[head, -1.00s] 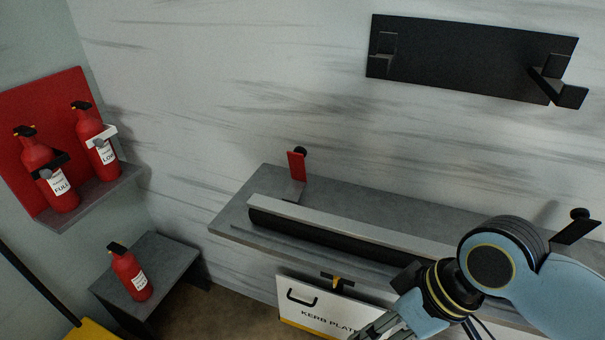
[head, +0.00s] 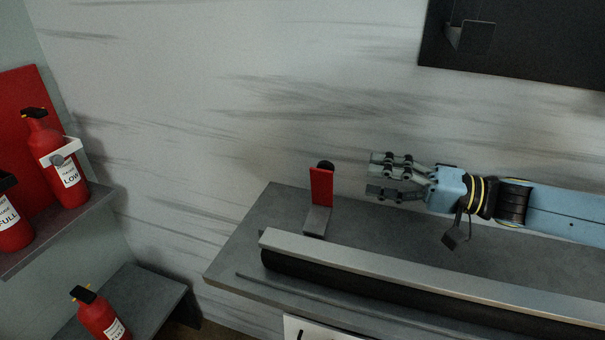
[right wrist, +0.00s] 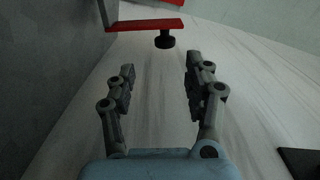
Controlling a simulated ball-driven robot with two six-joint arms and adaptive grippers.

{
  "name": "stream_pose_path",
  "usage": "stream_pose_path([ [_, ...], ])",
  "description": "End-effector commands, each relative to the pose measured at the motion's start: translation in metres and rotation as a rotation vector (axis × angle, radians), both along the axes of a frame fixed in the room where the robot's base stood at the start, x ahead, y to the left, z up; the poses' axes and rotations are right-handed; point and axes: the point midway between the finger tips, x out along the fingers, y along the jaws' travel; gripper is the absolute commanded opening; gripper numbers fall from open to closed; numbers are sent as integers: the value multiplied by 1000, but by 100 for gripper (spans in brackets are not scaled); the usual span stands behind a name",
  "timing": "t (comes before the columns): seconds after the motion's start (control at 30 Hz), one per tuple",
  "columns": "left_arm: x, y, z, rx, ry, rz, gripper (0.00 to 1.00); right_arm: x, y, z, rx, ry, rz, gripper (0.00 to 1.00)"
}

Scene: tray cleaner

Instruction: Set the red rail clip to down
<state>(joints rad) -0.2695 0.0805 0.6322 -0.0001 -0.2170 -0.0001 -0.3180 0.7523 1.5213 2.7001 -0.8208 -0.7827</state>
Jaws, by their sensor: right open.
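The red rail clip (head: 321,188) stands upright at the left end of the grey shelf (head: 235,250). It has a round black knob (head: 326,165) at its top and a grey foot (head: 317,220). My right gripper (head: 372,177) is open and empty, to the right of the clip and apart from it, with its fingers pointing left toward it. In the right wrist view the red clip (right wrist: 150,25) and its black knob (right wrist: 165,40) lie ahead of the open fingers (right wrist: 160,82). My left gripper is in neither view now.
A long rail (head: 420,273) with a dark roller lies along the shelf's front. A black wall bracket (head: 520,50) hangs above right. Red extinguishers (head: 62,165) stand on a side shelf at left, and another (head: 100,315) stands lower. The wall behind the clip is bare.

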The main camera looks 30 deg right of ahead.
Motion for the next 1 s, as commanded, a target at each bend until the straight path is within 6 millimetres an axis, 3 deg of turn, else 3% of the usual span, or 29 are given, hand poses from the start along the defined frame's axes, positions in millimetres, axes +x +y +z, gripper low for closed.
stream_pose_path([
  [0.07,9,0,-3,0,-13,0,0,1,-2,-2,5,0,-10,52],
  [0.13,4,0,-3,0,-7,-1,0,7,1,-1,9,-1,-13,52],
  [0.3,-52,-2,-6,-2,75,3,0,32,22,0,12,-2,-13,52],
  [0.4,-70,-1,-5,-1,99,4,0,48,35,1,12,-2,-13,52],
  [0.47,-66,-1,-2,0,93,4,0,57,43,1,12,-2,-13,52],
  [0.7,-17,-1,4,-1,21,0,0,80,63,-1,10,2,-11,52],
  [0.83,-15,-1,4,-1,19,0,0,84,67,-2,8,3,-10,52],
  [1.0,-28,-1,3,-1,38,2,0,84,67,-2,8,3,-10,52],
])
